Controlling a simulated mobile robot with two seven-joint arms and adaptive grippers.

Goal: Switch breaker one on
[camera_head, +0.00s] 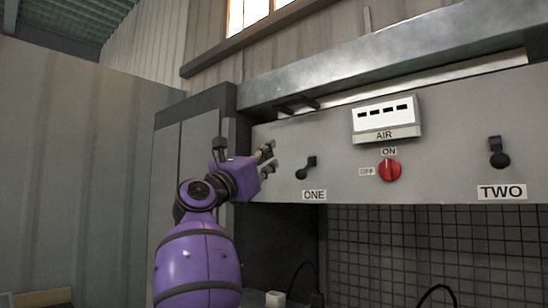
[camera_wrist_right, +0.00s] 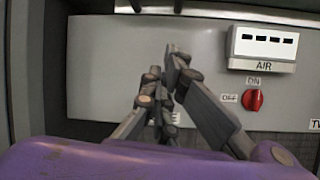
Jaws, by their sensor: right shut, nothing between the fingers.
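Breaker one is a small dark lever (camera_head: 305,169) on the grey panel above the label "ONE" (camera_head: 314,195). Its round dark knob is at the lower left and its arm rises to the upper right. My right gripper (camera_head: 268,157) is shut and empty, just left of the lever in the head view, with a gap between them in the picture. In the wrist view the shut right fingers (camera_wrist_right: 167,82) cover where breaker one would be; only a bit of a white label shows beside them. My left gripper is not in view.
A red rotary knob (camera_head: 389,170) with "ON" and "OFF" labels sits right of breaker one, below the white AIR box (camera_head: 387,117). Breaker two's dark lever (camera_head: 498,153) is at the far right. A metal ledge (camera_head: 400,52) overhangs the panel; a dark grid-lined recess lies below.

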